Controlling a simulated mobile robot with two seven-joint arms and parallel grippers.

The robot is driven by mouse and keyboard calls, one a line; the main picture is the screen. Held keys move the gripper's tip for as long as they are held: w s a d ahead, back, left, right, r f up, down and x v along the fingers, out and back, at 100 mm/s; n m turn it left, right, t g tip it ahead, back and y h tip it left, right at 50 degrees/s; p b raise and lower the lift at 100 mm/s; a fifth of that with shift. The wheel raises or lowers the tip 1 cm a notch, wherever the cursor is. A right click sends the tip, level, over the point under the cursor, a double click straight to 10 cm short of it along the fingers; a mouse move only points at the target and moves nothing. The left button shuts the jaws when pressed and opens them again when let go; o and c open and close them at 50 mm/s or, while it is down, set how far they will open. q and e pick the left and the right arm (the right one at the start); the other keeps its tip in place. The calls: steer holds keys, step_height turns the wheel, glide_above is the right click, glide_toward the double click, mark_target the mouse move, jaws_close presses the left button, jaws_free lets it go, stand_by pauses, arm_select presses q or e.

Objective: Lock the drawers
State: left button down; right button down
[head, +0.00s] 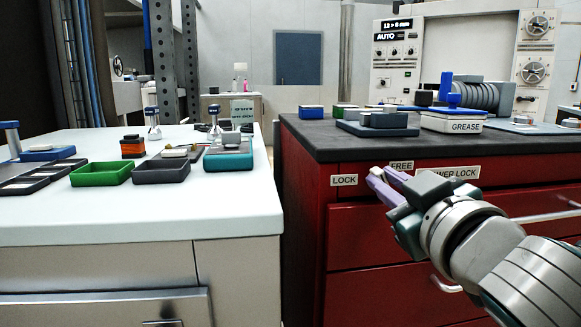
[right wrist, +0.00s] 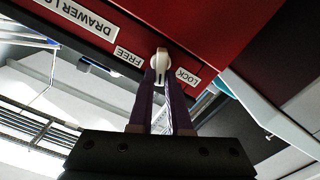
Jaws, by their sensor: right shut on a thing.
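The red drawer cabinet (head: 302,210) stands on the right with a dark top. On its upper front strip are the labels LOCK (head: 344,180), FREE (head: 402,165) and a partly covered DRAWER LOCK label (head: 460,172). In the right wrist view a white lock knob (right wrist: 161,58) sits between the FREE label (right wrist: 128,57) and the LOCK label (right wrist: 187,77). My right gripper (head: 381,173) has its purple fingers shut on this knob; they also show in the right wrist view (right wrist: 160,85). I cannot tell exactly which label the knob points to. My left gripper is not in view.
Drawer handles (head: 446,284) stick out below my right arm. The cabinet top holds trays and a GREASE box (head: 452,123). A white table (head: 120,216) with several bins stands to the left, with a narrow gap beside the cabinet.

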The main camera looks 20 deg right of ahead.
steer(key=n, duration=0.4)
steer(key=n+p, duration=0.1)
steer(key=n, duration=0.3)
steer(key=f+n+p, duration=0.1)
steer(key=n, duration=0.3)
steer(key=shift+w+a+n, duration=0.1)
steer(key=shift+a+n, duration=0.2)
steer(key=shift+a, duration=0.05)
stand_by(0.4)
steer(key=c, duration=0.9)
jaws_free()
steer(key=shift+o, duration=0.2)
